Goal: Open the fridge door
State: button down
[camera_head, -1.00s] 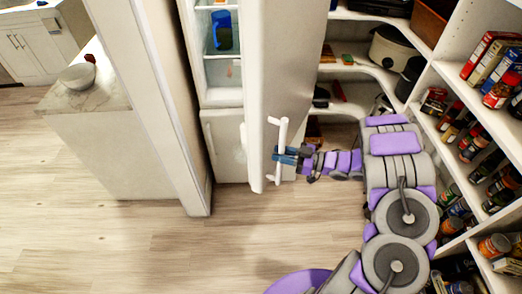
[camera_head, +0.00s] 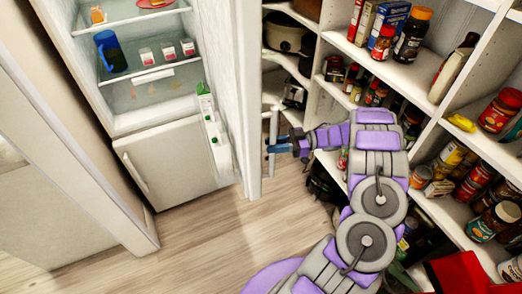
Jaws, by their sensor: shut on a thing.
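The fridge door (camera_head: 246,95) stands wide open, seen nearly edge-on, with its white inner side and a shelf of cartons (camera_head: 212,135) facing left. The fridge interior (camera_head: 140,90) shows a blue pitcher (camera_head: 109,52) and small containers on glass shelves. The lower freezer drawer (camera_head: 172,160) is closed, with a handle on its left. My gripper (camera_head: 272,147) is shut on the white vertical door handle (camera_head: 272,130) on the door's outer side. The fingertips are small and partly hidden by the handle.
Corner shelves (camera_head: 440,95) with many jars, boxes and bottles stand close on the right, beside my arm. Wooden floor (camera_head: 205,225) is clear in front of the fridge.

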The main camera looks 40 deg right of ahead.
jog(key=shift+d+r, duration=0.1)
jog(key=shift+d, duration=1.25)
jog(key=c, duration=1.3)
grip_release()
jog(key=shift+c, duration=0.2)
jog(key=o, duration=0.3)
jog(key=shift+w, duration=0.1)
jog(key=p+v, duration=0.4)
jog(key=v, duration=0.3)
jog(key=shift+d, duration=0.2)
